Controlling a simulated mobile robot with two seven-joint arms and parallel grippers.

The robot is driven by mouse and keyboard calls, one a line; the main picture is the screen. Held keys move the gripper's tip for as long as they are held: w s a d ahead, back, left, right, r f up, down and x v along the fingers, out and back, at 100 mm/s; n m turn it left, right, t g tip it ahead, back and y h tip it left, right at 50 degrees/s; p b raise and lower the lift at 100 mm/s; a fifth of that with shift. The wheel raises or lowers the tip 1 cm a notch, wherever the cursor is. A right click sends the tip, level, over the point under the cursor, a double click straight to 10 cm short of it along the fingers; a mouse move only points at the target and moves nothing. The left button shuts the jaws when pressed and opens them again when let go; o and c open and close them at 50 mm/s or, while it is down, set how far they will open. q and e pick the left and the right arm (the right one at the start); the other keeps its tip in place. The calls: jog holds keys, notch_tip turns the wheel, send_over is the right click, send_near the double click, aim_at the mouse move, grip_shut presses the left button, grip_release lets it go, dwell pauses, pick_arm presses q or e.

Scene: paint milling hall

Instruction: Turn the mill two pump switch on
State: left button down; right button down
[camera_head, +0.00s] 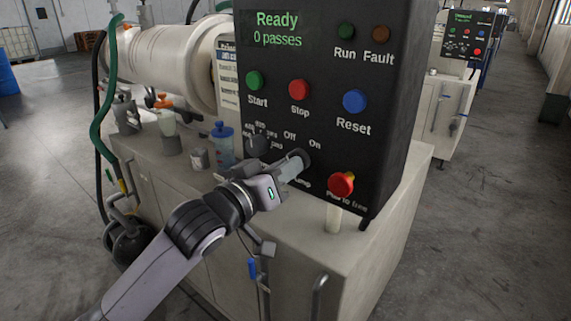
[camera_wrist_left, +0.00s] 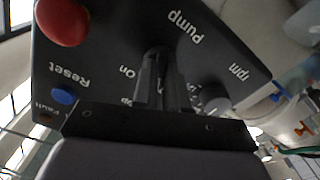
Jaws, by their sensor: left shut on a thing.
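A black control panel (camera_head: 385,100) fills the middle of the head view. Its pump switch (camera_head: 304,157) is a dark round knob under the "Off" and "On" labels. My left gripper (camera_head: 292,165) reaches it from the lower left and is shut on it, covering most of the knob and part of the "Pump" label. In the left wrist view the panel is upside down, and my fingers (camera_wrist_left: 163,85) meet the dark pump switch (camera_wrist_left: 157,52) between "Pump" and "On". Which way the switch points cannot be told. My right gripper is not in view.
A red emergency button (camera_head: 341,184) sits close right of the switch. A dark speed knob (camera_head: 257,145) is close left. Green, red and blue buttons line the panel above. A blue-capped bottle (camera_head: 222,144) and cups stand left. A second panel (camera_head: 464,37) stands behind right.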

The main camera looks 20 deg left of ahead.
pick_arm(q)
jog(key=shift+m+p, duration=3.25)
jog(key=shift+m, duration=2.05)
jog(key=c, duration=1.2)
grip_release()
jog(key=shift+o, duration=0.2)
jog(key=shift+s, duration=0.1)
jog(key=b+v, duration=0.1)
jog(key=v, duration=0.6)
